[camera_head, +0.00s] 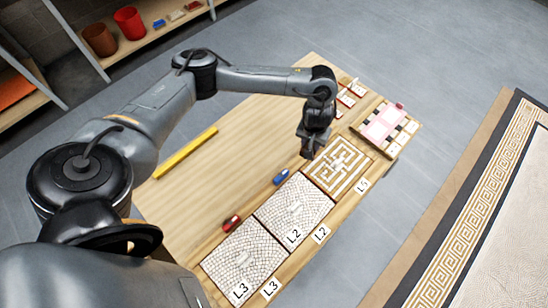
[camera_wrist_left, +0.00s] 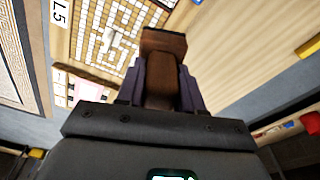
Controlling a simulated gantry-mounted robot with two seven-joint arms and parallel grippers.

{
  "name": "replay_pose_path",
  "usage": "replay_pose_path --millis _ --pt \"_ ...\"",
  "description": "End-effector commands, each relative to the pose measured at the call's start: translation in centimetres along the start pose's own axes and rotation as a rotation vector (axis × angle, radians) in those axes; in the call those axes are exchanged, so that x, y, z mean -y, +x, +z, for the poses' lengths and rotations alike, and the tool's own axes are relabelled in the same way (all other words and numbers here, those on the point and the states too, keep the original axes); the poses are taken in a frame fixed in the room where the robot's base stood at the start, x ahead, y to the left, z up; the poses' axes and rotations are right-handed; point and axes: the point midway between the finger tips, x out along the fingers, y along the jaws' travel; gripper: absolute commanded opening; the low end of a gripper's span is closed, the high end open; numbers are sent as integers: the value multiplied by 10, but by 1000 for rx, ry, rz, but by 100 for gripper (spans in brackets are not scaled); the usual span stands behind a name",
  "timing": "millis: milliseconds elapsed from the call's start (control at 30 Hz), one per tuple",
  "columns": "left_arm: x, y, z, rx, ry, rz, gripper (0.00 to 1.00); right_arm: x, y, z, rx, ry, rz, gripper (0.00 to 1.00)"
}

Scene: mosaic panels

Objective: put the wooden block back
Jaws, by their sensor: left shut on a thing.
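My left gripper (camera_head: 312,153) is over the table beside the upper left edge of the maze-patterned panel L5 (camera_head: 340,168). In the left wrist view my left gripper (camera_wrist_left: 162,88) is shut on a dark brown wooden block (camera_wrist_left: 162,50), which sticks out beyond the fingers. In the head view the block is too small and dark to tell from the gripper. In the wrist view panel L5 (camera_wrist_left: 105,45) lies to the left of the block. My right gripper is in neither view.
Panels L2 (camera_head: 295,211) and L3 (camera_head: 243,262) lie in a row with L5. A blue object (camera_head: 281,177) and a red object (camera_head: 232,223) lie beside them. A pink panel (camera_head: 383,125) is at the far end. A yellow bar (camera_head: 187,153) lies along the left edge; mid-table is bare.

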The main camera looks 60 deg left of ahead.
Motion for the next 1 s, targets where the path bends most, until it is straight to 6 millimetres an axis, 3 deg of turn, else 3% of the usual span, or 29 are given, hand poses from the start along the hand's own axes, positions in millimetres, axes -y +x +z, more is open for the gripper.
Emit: replay_pose_path --millis 200,600,767,1000 --pt "35 33 26 7 -39 -8 6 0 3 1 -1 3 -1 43" --pt "63 63 57 4 -53 -7 6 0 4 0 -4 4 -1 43" --pt "70 72 62 3 -53 -9 6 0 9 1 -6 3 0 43" --pt "102 104 52 2 -56 -11 6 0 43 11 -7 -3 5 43"
